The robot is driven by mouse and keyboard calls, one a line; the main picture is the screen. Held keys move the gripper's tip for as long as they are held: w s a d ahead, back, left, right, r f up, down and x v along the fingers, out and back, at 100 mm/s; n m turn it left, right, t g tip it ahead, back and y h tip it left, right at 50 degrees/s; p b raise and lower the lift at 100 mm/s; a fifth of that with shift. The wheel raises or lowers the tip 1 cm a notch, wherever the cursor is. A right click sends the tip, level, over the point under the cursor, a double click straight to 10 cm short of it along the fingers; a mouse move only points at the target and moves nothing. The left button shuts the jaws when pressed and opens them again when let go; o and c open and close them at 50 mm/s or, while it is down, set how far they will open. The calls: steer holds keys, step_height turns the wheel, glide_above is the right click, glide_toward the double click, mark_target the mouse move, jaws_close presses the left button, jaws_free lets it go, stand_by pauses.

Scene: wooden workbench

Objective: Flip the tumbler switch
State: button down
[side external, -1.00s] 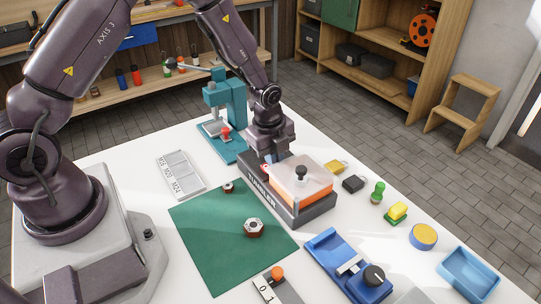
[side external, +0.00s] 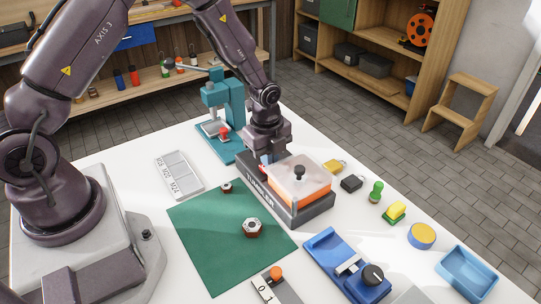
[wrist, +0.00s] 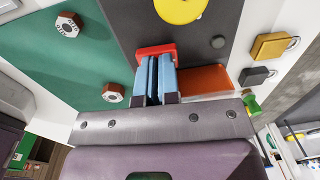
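The tumbler (side external: 287,211) is a dark grey base lettered TUMBLER, with a clear-lidded orange block (side external: 312,180) and black knob on top. A small red part (side external: 262,168), seemingly its switch, sits at the base's far left end. In the wrist view the red part (wrist: 155,51) shows at my fingertips, partly covered by them. My gripper (wrist: 157,62) has its two blue fingers close together, with only a narrow gap and nothing visible held between them. In the side view my gripper (side external: 268,158) is low over that end; its fingertips are largely hidden. Contact and the switch's position cannot be told.
A green mat (side external: 215,250) with hex nuts lies left of the tumbler. A teal press (side external: 235,100) stands behind. Padlocks (side external: 352,183), a green stamp (side external: 376,192) and a blue tray (side external: 468,272) are to the right. A blue fixture (side external: 335,250) is in front.

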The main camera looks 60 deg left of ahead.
steer(key=shift+s+f+g, duration=0.3)
steer(key=shift+s+f, duration=0.2)
steer(key=shift+s, duration=0.2)
step_height(320, 180, up, 15)
steer(key=shift+w, duration=0.3)
steer(key=shift+s+a+t, duration=0.1)
steer(key=shift+s+t, duration=0.95)
steer(key=shift+t, duration=0.15)
steer(key=x, duration=1.4)
